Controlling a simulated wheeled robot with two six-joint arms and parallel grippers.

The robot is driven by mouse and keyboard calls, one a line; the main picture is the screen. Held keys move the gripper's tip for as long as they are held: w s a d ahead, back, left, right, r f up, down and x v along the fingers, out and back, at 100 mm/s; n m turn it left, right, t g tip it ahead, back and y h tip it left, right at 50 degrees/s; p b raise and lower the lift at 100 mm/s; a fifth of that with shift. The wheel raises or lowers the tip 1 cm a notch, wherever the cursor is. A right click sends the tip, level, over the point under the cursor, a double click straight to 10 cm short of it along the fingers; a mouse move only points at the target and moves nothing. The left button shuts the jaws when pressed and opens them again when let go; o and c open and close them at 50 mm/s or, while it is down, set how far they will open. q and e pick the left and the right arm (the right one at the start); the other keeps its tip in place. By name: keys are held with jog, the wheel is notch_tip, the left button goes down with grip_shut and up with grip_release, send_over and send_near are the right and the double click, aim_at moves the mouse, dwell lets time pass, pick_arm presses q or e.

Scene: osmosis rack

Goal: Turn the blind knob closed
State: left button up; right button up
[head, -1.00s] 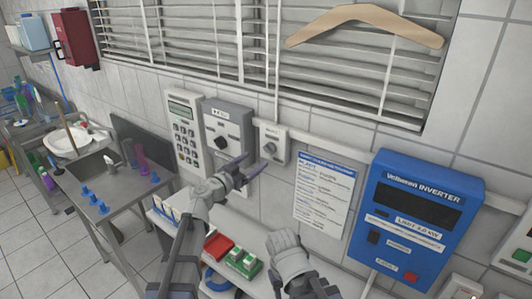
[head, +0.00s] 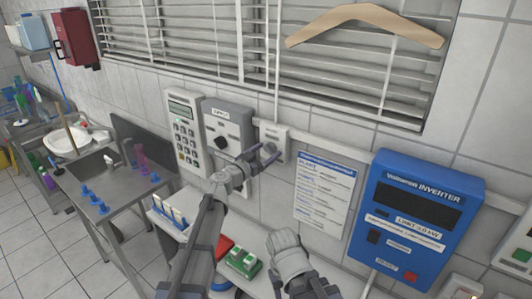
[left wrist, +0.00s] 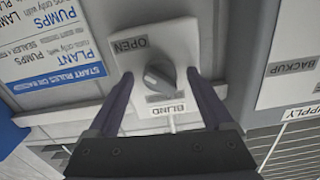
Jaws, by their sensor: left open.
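The blind knob (left wrist: 160,76) is a grey round knob on a small white plate, with an OPEN label at its upper left and a BLIND label below it. A grey label beside the knob is unreadable. In the left wrist view my left gripper (left wrist: 160,80) is open, with one finger on each side of the knob. I cannot tell whether the fingers touch it. In the head view, my left gripper (head: 258,156) is in front of the knob's white box (head: 275,134) and covers part of it. The knob's exact pointing direction is unclear.
A grey switch box (head: 228,127) and a keypad panel (head: 186,130) are left of the knob box. A printed notice (head: 325,190) and a blue inverter (head: 415,215) are to its right. Blinds (head: 210,35) hang above. A shelf with green and red items lies below.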

pick_arm(q)
grip_shut()
dwell(0.6)
